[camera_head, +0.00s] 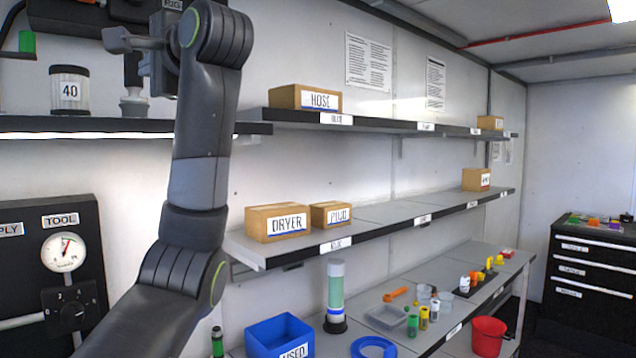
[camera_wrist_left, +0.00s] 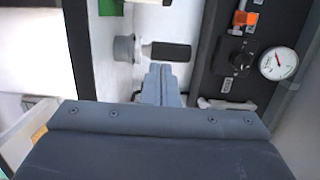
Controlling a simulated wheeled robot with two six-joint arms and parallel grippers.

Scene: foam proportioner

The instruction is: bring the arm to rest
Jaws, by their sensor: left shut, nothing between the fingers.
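My left arm (camera_head: 198,140) rises through the left part of the head view and bends at the top. My left gripper (camera_head: 115,40) points left there, above the upper left shelf (camera_head: 200,127). In the left wrist view its fingers (camera_wrist_left: 160,72) are together with nothing between them. A black-handled piece with a grey round base (camera_wrist_left: 168,51) shows just beyond the fingertips; I cannot tell whether they touch. My right gripper is not in view.
A jar marked 40 (camera_head: 70,92) and a grey fitting (camera_head: 133,100) stand on the shelf below the gripper. A black gauge panel (camera_head: 88,215) is lower left. Boxes such as HOSE (camera_head: 305,97) and DRYER (camera_head: 278,222) sit on shelves to the right.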

